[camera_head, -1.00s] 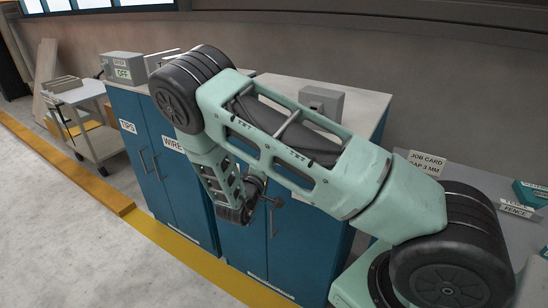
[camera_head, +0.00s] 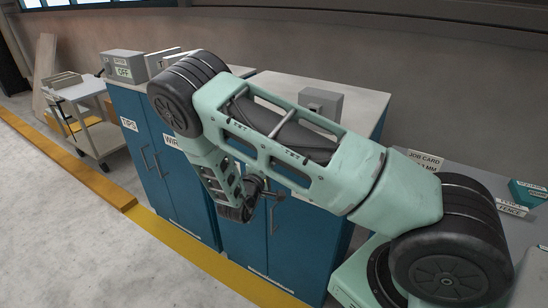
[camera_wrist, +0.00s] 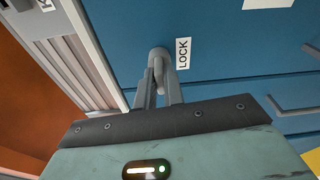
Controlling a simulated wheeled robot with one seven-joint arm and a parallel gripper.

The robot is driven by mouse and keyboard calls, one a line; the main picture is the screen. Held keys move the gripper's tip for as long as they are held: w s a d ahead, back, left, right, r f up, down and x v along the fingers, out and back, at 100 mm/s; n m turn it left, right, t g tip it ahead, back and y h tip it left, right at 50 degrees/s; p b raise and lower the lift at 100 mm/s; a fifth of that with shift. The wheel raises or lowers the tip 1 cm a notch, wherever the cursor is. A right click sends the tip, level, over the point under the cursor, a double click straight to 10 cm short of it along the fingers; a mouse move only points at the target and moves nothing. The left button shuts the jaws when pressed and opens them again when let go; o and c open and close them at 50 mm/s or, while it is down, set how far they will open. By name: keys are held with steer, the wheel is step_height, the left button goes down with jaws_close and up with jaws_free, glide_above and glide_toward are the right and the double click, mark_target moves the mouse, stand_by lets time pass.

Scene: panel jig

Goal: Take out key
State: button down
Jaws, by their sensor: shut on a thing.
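The blue cabinet door (camera_wrist: 230,80) carries a white label reading LOCK (camera_wrist: 182,53). Beside the label is a round grey lock (camera_wrist: 157,53). My gripper (camera_wrist: 160,82) is right at the lock, with its fingers shut on a small grey piece there, which I take to be the key; it is mostly hidden between the fingers. I cannot tell how far it sits in the lock. In the head view my gripper (camera_head: 276,197) is small and dark, close to the front of the blue cabinet (camera_head: 295,235).
A second blue cabinet (camera_head: 150,165) with signs stands to the left, and a cart (camera_head: 95,130) beyond it. A grey bench (camera_head: 470,172) with a job card (camera_head: 426,158) is at the right. Pale floor (camera_head: 70,240) is open in front, with a yellow strip.

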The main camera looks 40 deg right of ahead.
steer(key=shift+n, duration=0.3)
steer(key=shift+s+a, duration=0.25)
steer(key=shift+a, duration=0.45)
stand_by(0.7)
steer(key=shift+p+v, duration=0.4)
steer(key=shift+v, duration=1.05)
steer(key=shift+w+a, duration=0.15)
steer(key=w+v, duration=0.1)
steer(key=v, duration=0.4)
steer(key=s+d+r+p, duration=0.3)
steer(key=s+r+p, duration=0.1)
steer(key=r+p, duration=0.4)
steer(key=s+d+r+p, duration=0.3)
steer(key=s+r+p, duration=0.1)
steer(key=r+p, duration=0.4)
steer(key=shift+s+d+r, duration=0.15)
steer(key=shift+s+r, duration=0.2)
steer(key=shift+r, duration=0.35)
steer(key=shift+d, duration=0.1)
